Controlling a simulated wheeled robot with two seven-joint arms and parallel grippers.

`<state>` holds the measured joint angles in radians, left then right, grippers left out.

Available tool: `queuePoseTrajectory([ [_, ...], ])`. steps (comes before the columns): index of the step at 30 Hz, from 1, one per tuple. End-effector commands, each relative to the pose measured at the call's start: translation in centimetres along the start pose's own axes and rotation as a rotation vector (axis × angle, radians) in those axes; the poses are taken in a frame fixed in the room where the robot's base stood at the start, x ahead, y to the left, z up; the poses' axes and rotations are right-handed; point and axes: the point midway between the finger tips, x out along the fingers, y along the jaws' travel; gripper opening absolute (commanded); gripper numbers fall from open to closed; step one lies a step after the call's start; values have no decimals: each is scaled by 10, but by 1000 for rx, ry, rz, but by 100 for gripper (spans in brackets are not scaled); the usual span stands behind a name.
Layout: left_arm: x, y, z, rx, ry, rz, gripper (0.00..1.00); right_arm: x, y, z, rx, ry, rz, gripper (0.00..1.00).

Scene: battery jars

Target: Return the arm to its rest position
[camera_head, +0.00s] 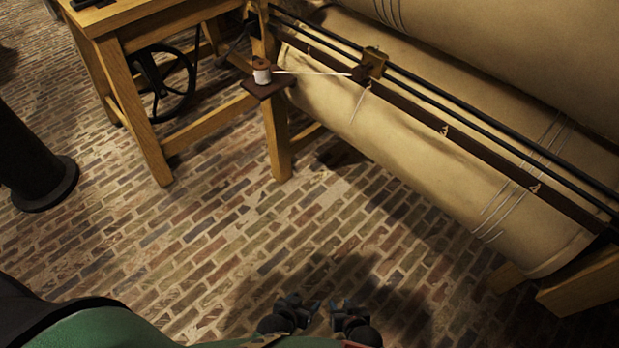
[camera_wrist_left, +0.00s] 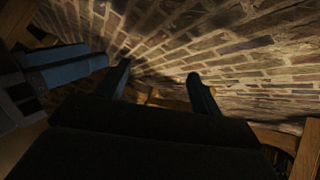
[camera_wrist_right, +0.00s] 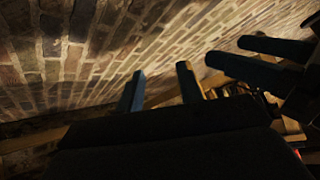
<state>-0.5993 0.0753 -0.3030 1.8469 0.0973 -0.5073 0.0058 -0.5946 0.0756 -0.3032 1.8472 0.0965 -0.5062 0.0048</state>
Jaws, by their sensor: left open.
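My left gripper (camera_head: 304,303) and right gripper (camera_head: 345,306) hang side by side at the bottom middle of the head view, above the brick floor. They are close but appear apart. In the left wrist view, the left gripper's fingers (camera_wrist_left: 160,82) stand wide apart with nothing between them; the right gripper's fingers (camera_wrist_left: 65,65) show at the left. In the right wrist view, the right gripper's fingers (camera_wrist_right: 160,88) are apart and empty; the left gripper's fingers (camera_wrist_right: 262,58) show at the right. Most of both arms is outside the head view.
A wooden frame (camera_head: 277,135) with large canvas-covered rolls (camera_head: 400,140) and dark rails fills the upper right. A white thread spool (camera_head: 262,74) sits on a small ledge. A wooden table (camera_head: 130,15) and black wheel (camera_head: 165,85) stand upper left.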

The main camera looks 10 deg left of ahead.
Motion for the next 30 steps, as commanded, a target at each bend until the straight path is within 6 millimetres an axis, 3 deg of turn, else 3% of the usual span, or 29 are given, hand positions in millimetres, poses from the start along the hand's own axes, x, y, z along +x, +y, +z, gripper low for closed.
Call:
queuePoseTrajectory([
  [5,-1,0,-2,1,1,0,66,-4,0,8,2,-11,1,36],
  [8,-10,1,-12,3,-10,-2,66,-13,-1,-4,1,-19,3,36],
  [11,-33,4,-37,5,-41,-6,66,-35,-4,-30,-2,-49,7,36],
  [21,-164,12,-148,14,-242,-41,66,-164,-11,-144,-10,-249,40,36],
  [30,-295,18,-226,10,-418,-77,66,-295,-18,-224,-7,-425,77,36],
])
